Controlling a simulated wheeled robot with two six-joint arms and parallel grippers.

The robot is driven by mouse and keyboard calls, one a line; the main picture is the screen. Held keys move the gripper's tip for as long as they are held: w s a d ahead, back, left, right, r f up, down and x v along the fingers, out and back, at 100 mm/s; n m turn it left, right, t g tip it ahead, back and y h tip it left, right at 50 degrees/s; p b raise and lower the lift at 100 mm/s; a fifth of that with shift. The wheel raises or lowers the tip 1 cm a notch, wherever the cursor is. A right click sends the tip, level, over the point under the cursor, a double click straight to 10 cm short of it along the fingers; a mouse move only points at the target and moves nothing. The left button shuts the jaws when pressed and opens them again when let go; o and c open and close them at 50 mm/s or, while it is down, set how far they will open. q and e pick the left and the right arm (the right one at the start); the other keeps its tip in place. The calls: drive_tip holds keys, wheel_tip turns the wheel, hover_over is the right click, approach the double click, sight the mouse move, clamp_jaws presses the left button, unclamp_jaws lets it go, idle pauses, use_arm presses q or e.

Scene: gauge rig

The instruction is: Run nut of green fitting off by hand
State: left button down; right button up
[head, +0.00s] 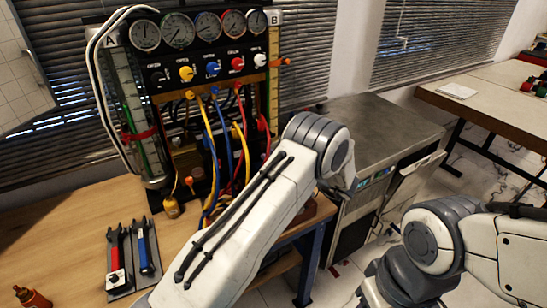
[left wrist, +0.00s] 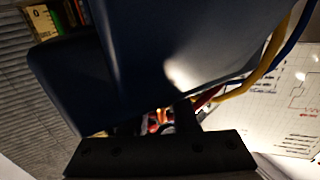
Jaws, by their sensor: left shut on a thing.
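My left arm crosses the middle of the head view, and its gripper is mostly hidden behind my own wrist links. The left wrist view shows the left gripper (left wrist: 165,112) close up and dark. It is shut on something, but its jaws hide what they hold. A small orange-red patch (left wrist: 158,120) shows near the jaws, too small to identify. I cannot make out the green fitting or its nut in either view. The gauge panel (head: 215,55) stands behind my arm, with blue, yellow and red hoses (head: 243,150) hanging below it. My right gripper is out of view.
A red-handled tool (head: 116,262) and a blue-handled tool (head: 144,250) lie on a dark mat on the wooden bench (head: 60,230). A grey cabinet (head: 385,130) stands right of the rig.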

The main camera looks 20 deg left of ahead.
use_arm(q)
drive_tip(key=shift+a, duration=0.1)
drive_tip(key=c, duration=0.7)
unclamp_jaws()
drive_tip(key=b+v, duration=0.3)
drive_tip(key=v, duration=0.6)
drive_tip(key=shift+d+f, duration=0.1)
drive_tip(key=shift+d, duration=0.3)
drive_tip(key=shift+s+d, duration=0.15)
drive_tip(key=shift+d, duration=0.25)
